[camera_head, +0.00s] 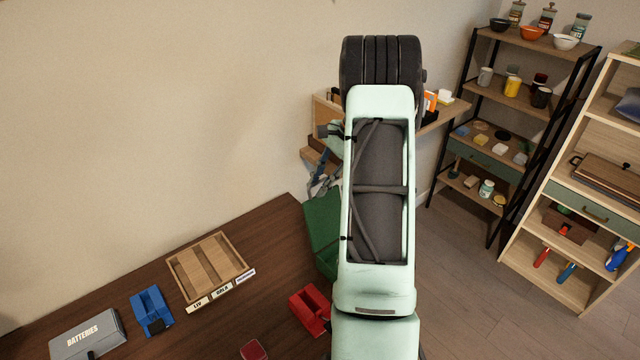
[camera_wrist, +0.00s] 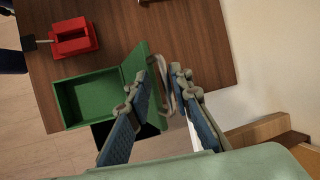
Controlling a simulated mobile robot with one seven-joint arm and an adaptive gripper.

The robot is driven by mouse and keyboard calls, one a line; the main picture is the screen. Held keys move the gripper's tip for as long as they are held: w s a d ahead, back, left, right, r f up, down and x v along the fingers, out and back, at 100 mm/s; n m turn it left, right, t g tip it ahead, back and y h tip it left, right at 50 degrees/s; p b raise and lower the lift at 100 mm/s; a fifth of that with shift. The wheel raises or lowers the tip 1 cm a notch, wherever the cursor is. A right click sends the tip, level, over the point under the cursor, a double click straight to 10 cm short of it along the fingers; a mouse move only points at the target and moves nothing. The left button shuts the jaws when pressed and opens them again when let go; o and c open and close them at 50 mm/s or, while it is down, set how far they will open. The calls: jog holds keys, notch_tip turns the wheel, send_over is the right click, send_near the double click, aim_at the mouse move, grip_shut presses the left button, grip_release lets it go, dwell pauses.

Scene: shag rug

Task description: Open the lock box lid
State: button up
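The lock box is a green box (camera_wrist: 92,96), seen open from above in the wrist view, with its hollow inside showing. Its green lid (camera_wrist: 134,62) stands raised along the right side of the box, partly hidden by my left-hand finger. A grey metal loop (camera_wrist: 163,88) shows beside the lid, between my fingers. My gripper (camera_wrist: 160,77) has its two blue-padded fingers apart, one overlapping the lid in view and one to the right. I cannot tell whether either finger touches the lid. In the head view the green box (camera_head: 321,222) is partly hidden behind my arm.
A red holder (camera_head: 310,308) stands near the box on the dark wooden table (camera_head: 200,325). A wooden tray (camera_head: 208,268), a blue holder (camera_head: 151,309) and a grey batteries case (camera_head: 88,336) lie further left. A wall borders the table. Shelves (camera_head: 510,105) stand at the right.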

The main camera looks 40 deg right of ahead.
jog(key=v, duration=1.2)
jog(key=shift+s+d, duration=0.15)
dwell(0.5)
